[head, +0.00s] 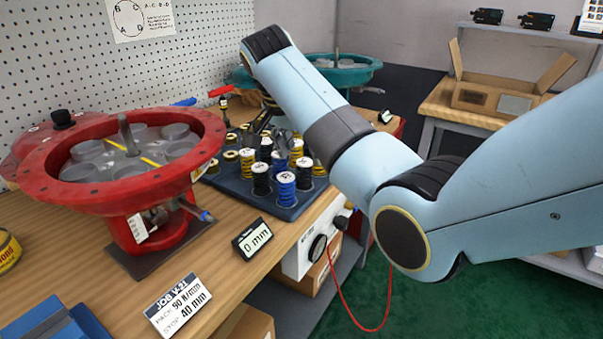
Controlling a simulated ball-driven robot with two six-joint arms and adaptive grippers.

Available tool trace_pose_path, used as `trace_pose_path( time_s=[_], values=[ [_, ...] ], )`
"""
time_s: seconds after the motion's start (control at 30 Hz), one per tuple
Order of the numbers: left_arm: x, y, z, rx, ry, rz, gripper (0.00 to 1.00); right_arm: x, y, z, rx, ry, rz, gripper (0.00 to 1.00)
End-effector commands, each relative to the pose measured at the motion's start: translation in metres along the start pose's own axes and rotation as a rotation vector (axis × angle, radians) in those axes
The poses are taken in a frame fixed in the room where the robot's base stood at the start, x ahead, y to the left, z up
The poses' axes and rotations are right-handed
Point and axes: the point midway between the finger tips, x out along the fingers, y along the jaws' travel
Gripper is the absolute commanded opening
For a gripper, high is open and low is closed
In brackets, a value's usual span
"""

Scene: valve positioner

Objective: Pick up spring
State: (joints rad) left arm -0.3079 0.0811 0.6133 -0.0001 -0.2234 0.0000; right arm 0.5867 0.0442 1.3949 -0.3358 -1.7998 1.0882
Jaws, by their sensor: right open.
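Several coil springs stand upright on a dark blue tray (312,199) on the bench. They are blue, black and yellow, and several have white marked tops. A blue spring (286,189) stands at the front, with a black spring (261,179) to its left and a yellow spring (247,162) behind that. My right arm reaches in from the right over the tray. My right gripper (264,122) is at the back of the tray, partly hidden by the arm, open. I cannot tell whether it touches a spring. My left gripper is out of view.
A red flanged housing (137,217) with round pockets stands at the left. A teal housing (345,73) is behind the arm. A display reading 0 mm (252,239) and a job card (178,304) lie in front. A cardboard box (500,97) sits on the back table.

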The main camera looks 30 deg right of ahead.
Motion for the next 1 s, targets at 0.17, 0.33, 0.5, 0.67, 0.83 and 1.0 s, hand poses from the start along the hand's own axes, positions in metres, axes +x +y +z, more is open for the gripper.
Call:
trace_pose_path(
  time_s=[0.17, 0.33, 0.5, 0.67, 0.83, 1.0],
  values=[
    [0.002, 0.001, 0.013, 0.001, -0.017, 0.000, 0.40, 0.016, 0.000, 0.000, 0.001, 0.000, 0.001, 0.61],
    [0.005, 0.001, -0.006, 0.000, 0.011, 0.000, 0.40, 0.041, -0.006, -0.001, 0.000, -0.001, 0.003, 0.61],
    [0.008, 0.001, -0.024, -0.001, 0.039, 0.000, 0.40, 0.062, -0.007, 0.000, 0.000, -0.001, 0.001, 0.61],
    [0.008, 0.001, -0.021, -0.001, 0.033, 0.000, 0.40, 0.066, -0.007, -0.001, 0.001, 0.000, -0.001, 0.61],
    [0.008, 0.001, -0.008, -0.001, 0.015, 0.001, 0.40, 0.066, -0.007, -0.001, 0.000, 0.000, -0.001, 0.54],
    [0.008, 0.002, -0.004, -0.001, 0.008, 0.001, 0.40, 0.066, -0.007, -0.001, 0.000, -0.001, -0.001, 0.32]
  ],
)
